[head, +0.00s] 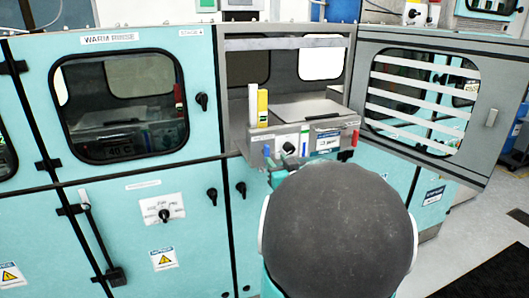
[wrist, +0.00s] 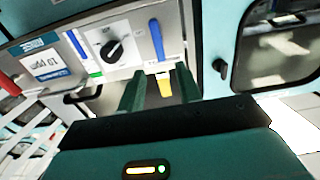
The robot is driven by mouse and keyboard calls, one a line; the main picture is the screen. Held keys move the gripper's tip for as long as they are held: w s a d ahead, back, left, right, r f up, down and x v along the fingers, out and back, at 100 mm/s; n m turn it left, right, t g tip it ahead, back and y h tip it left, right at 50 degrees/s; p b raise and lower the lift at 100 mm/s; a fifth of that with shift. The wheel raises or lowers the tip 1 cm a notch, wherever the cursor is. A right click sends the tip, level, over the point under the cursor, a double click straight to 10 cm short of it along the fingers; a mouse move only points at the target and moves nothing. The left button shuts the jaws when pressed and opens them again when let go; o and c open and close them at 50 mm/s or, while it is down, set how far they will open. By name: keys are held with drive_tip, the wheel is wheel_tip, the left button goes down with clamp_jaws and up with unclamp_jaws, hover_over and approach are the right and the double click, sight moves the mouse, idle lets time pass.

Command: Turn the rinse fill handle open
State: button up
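A grey control panel (wrist: 135,65) with a round black knob (wrist: 112,49) shows upside down in the wrist view. A blue handle (wrist: 157,40) is to the right of the knob and another blue handle (wrist: 76,44) to its left. I cannot read which is the rinse fill handle. A red handle (wrist: 8,86) shows at the far left. In the head view the knob (head: 289,147) sits on the front of the open bay. My gripper (wrist: 160,82) is open and empty, its green fingers apart in front of the panel. My arm mostly hides it in the head view.
The bay's grey door (head: 480,125) stands open to the right. A closed teal warm rinse door (head: 190,60) with a black latch (head: 202,101) is to the left. A yellow upright piece (head: 263,108) stands on the bay's front ledge. Floor (head: 460,235) is free at the lower right.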

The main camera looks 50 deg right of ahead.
sight(268, 150)
drive_tip(key=x, duration=0.7)
drive_tip(key=shift+w, duration=0.1)
clamp_jaws()
